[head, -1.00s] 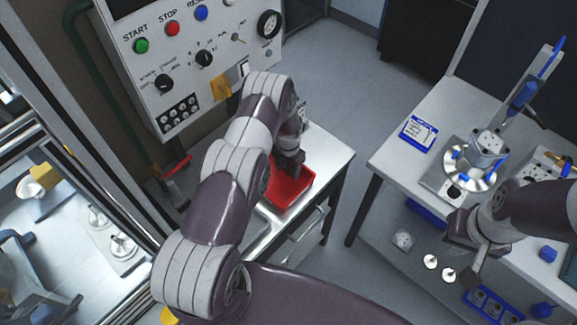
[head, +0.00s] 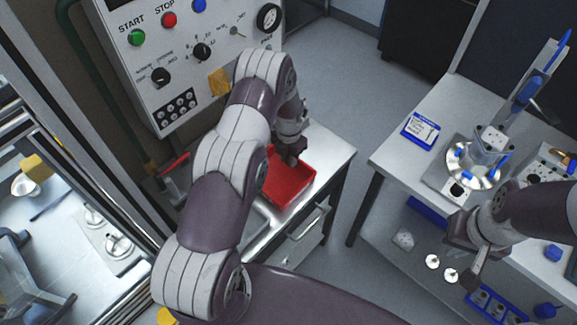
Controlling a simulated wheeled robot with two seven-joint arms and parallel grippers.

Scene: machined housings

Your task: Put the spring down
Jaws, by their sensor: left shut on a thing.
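My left gripper (head: 292,160) is over the red tray (head: 301,187), at its far edge. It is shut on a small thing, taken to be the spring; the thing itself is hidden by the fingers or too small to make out. The tray stands on the metal bench (head: 329,151) and its visible floor looks empty. My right gripper (head: 480,268) hangs at the front edge of the right-hand table (head: 397,164). I cannot tell whether its fingers are apart.
A control panel (head: 185,85) with buttons rises behind the bench. The right-hand table carries a round fixture with a housing (head: 473,165) and a blue-edged card (head: 421,131). Its lower shelf holds small parts (head: 432,261). Open floor (head: 335,95) lies between bench and table.

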